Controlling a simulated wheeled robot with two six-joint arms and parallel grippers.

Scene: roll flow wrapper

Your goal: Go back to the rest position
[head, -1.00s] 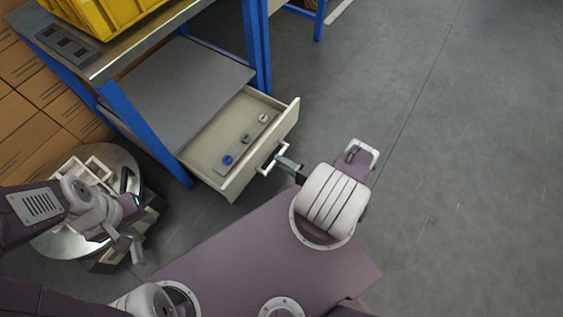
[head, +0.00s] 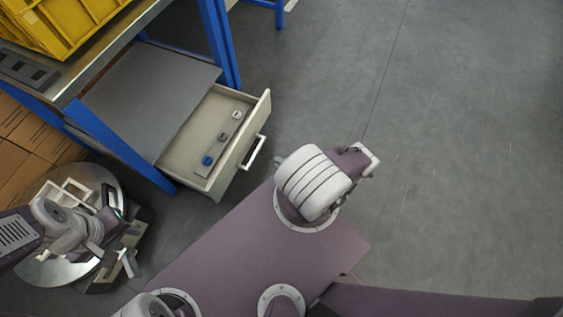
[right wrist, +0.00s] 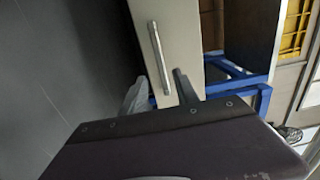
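My right gripper (right wrist: 159,92) is open and empty in the right wrist view, its two fingers spread apart. In the head view it is mostly hidden behind my right arm; only a small tip shows. The beige drawer (head: 237,153) stands pulled out. My left gripper (head: 117,260) is at the lower left of the head view, beside the round metal table, its fingers apart and nothing seen between them.
The drawer hangs under a blue-framed workbench (head: 223,45) and holds several small knobs on a strip (head: 221,141). A yellow crate (head: 62,25) stands on top. A round metal table (head: 38,268) with a white tray (head: 73,197) is at left. Floor at right is clear.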

